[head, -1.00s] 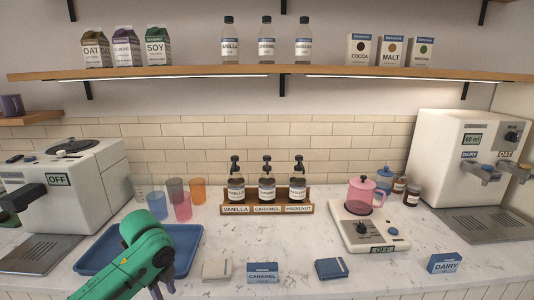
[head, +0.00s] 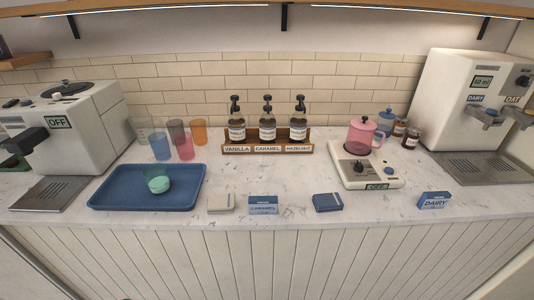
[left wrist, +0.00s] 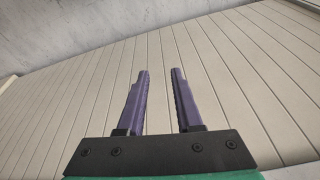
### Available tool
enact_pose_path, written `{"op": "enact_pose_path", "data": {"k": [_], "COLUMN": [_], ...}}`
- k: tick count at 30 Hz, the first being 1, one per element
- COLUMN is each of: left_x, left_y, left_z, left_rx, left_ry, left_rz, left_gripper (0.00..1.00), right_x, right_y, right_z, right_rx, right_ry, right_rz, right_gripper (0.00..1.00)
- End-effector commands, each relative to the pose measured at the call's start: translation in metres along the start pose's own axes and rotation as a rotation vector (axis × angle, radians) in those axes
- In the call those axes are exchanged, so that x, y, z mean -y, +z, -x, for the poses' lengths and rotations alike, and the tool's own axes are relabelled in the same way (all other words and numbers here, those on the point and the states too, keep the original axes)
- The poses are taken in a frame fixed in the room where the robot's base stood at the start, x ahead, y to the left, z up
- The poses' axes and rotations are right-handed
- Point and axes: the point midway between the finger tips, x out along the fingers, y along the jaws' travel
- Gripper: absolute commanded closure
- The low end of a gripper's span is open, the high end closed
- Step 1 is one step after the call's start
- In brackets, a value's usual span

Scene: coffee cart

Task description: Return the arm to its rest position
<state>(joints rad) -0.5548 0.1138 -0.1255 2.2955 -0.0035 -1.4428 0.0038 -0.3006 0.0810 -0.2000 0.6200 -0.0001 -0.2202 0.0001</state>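My left gripper (left wrist: 159,100) shows in the left wrist view, with its two purple fingers apart and nothing between them. It faces the white panelled front of the cart (left wrist: 95,80). Neither arm is in the head view now. My right gripper is not in view. On the counter, a blue tray (head: 110,195) holds a cup (head: 158,180) with green in its lower part.
A white machine (head: 85,125) stands at the left and a dispenser (head: 470,95) at the right. Several coloured cups (head: 160,147), a syrup rack (head: 267,149), a pink jug (head: 362,137) on a white base and small boxes (head: 263,205) stand on the counter (head: 300,185).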

Motion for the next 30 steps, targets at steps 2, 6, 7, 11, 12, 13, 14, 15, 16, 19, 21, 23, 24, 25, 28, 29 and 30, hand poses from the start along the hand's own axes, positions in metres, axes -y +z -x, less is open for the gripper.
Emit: {"op": "enact_pose_path", "data": {"k": [2,6,7,11,12,13,14,15,16,19,21,23,24,25,28,29,30], "left_x": [-0.002,-0.005,-0.005,-0.009,-0.01,-0.011,-0.011,-0.013,-0.013,-0.014,-0.013,-0.013,-0.013,-0.013,-0.013,-0.013,-0.013], "left_y": [0.007,0.025,0.031,0.066,0.083,0.098,0.114,0.139,0.158,0.22,0.253,0.272,0.28,0.283,0.286,0.286,0.286], "left_z": [-0.028,-0.079,-0.09,-0.146,-0.165,-0.18,-0.194,-0.212,-0.224,-0.248,-0.255,-0.256,-0.256,-0.256,-0.256,-0.256,-0.256], "left_rx": [0.018,0.042,0.048,0.079,0.092,0.103,0.114,0.129,0.14,0.17,0.184,0.192,0.194,0.194,0.195,0.195,0.195], "left_ry": [0.003,0.008,0.009,0.014,0.015,0.017,0.018,0.02,0.021,0.024,0.025,0.026,0.026,0.026,0.026,0.026,0.026], "left_rz": [-0.004,-0.01,-0.011,-0.018,-0.02,-0.022,-0.025,-0.028,-0.031,-0.039,-0.044,-0.047,-0.048,-0.049,-0.049,-0.049,-0.049], "left_gripper": [0.66,0.66,0.66,0.66,0.66,0.66,0.66,0.66,0.66,0.66,0.66,0.66,0.66,0.66,0.66,0.66,0.66], "right_x": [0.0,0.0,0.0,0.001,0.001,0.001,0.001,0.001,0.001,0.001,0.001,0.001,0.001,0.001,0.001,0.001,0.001], "right_y": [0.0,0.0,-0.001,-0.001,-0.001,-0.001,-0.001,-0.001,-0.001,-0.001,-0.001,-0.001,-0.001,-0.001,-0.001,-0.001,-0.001], "right_z": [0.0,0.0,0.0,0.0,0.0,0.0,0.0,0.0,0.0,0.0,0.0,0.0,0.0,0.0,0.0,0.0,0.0], "right_rx": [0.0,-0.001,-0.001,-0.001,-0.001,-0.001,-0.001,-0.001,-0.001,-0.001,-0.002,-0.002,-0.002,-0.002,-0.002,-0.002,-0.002], "right_ry": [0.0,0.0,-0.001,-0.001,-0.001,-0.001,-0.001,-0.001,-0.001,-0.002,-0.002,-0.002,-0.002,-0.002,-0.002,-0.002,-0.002], "right_rz": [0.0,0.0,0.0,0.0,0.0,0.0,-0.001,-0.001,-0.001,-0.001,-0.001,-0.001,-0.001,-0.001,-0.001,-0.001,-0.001], "right_gripper": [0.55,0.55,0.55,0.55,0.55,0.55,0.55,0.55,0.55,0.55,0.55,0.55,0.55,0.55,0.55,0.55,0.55]}}
